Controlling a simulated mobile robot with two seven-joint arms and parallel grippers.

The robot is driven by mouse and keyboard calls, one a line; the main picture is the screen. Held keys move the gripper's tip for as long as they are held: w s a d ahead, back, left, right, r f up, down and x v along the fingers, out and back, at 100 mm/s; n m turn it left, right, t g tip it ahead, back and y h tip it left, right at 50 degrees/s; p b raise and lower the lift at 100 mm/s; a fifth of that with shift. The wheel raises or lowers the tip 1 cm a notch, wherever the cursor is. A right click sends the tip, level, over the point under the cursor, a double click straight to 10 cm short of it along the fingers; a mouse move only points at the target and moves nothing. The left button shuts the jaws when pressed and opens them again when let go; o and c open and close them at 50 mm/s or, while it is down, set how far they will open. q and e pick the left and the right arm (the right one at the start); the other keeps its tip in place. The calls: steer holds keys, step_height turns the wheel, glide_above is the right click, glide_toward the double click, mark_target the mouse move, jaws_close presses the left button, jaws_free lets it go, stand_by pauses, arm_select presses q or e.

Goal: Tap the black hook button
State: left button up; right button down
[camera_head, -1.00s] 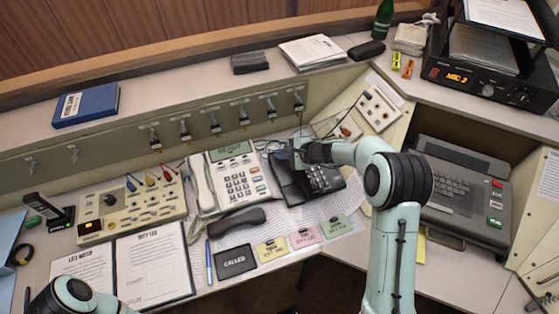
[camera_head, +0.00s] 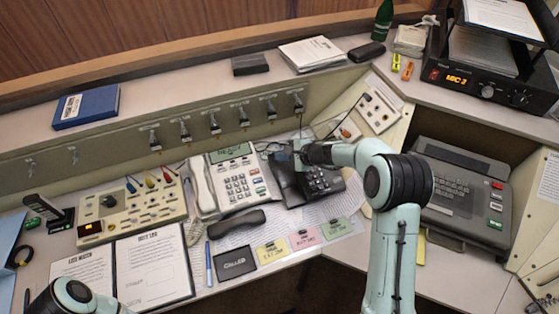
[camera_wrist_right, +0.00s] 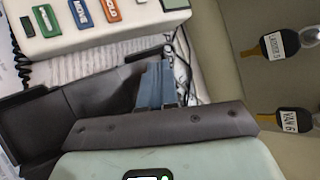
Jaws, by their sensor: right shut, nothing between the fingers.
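The black desk telephone (camera_head: 318,180) stands on the desk right of the white phone. Its black handset (camera_head: 237,222) lies off it, in front of the white phone. My right gripper (camera_head: 299,152) is at the back left part of the black telephone, shut and empty. In the right wrist view, its blue-grey fingertips (camera_wrist_right: 155,84) are together, pointing down beside the dark cradle body (camera_wrist_right: 95,80). The hook button cannot be made out; the gripper hides that area, and I cannot tell whether they touch. Of my left arm only a link shows, at the lower left.
The white phone (camera_head: 237,180) with coloured buttons is close on the left. Tagged hooks (camera_head: 271,107) line the panel behind. Yellow, pink and green cards (camera_head: 304,239) lie in front. A cable panel (camera_head: 365,110) and a grey keyboard unit (camera_head: 462,190) are to the right.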

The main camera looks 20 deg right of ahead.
stand_by(0.9)
steer(key=shift+f+b, duration=0.45)
steer(key=shift+b, duration=0.1)
steer(key=shift+w+f+b, duration=0.1)
steer(key=shift+f+b, duration=0.35)
stand_by(0.5)
steer(key=shift+f, duration=0.4)
stand_by(0.5)
steer(key=shift+r, duration=1)
